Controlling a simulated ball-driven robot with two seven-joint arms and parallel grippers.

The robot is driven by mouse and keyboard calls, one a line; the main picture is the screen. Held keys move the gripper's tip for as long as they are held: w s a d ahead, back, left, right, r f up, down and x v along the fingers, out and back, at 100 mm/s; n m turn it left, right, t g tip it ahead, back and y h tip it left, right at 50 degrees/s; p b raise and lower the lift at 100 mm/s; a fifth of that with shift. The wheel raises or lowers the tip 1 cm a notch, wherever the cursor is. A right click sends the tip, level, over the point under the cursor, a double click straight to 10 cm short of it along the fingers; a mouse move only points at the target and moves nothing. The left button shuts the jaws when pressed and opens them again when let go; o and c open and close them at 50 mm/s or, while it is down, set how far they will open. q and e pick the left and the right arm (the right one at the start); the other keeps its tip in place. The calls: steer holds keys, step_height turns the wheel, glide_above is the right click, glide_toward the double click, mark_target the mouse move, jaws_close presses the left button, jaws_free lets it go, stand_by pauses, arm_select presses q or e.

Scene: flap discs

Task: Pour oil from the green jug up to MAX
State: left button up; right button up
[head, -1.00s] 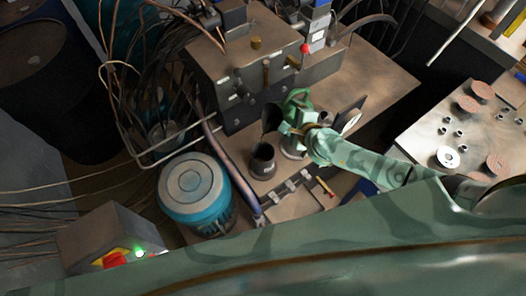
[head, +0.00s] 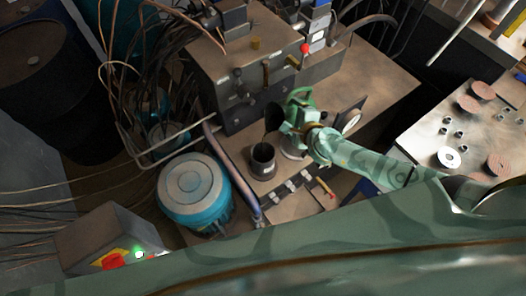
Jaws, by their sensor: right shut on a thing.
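My right gripper (head: 298,119) is shut on the green jug (head: 299,96), above the metal bench. The jug is tilted, with its dark mouth (head: 272,117) toward the left. A dark open cup (head: 263,162) stands upright on the bench just below the mouth. A thin dark line seems to run from the mouth toward the cup; I cannot tell if it is oil. The oil level and any MAX mark are too small or hidden to read. My gripper partly hides the jug. My left gripper is not in view.
A grey machine block (head: 265,75) with a red knob stands behind the jug. A side table (head: 425,150) at right holds discs and nuts.

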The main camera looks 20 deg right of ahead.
steer(key=shift+w+d+b, duration=0.1)
steer(key=shift+d+b, duration=0.05)
steer(key=shift+b, duration=0.15)
stand_by(0.9)
steer(key=shift+f+n+h+b, duration=0.1)
steer(key=shift+n+h+b, duration=0.3)
steer(key=shift+n, duration=0.1)
stand_by(1.2)
steer(key=shift+a+f+t, duration=0.25)
steer(key=shift+t, duration=0.05)
stand_by(0.5)
steer(key=r+m+y+p, duration=0.1)
steer(key=p, duration=0.1)
steer(key=d+r+m+g+p, duration=0.1)
steer(key=p, duration=0.1)
steer(key=d+r+y+p, duration=0.1)
steer(key=r, duration=0.1)
steer(key=shift+w+m+y+p, duration=0.3)
steer(key=shift+m+p, duration=0.1)
steer(key=shift+s+f+g+b, duration=0.1)
steer(key=shift+f+g+b, duration=0.2)
steer(key=shift+f+b, duration=0.1)
steer(key=shift+a, duration=0.1)
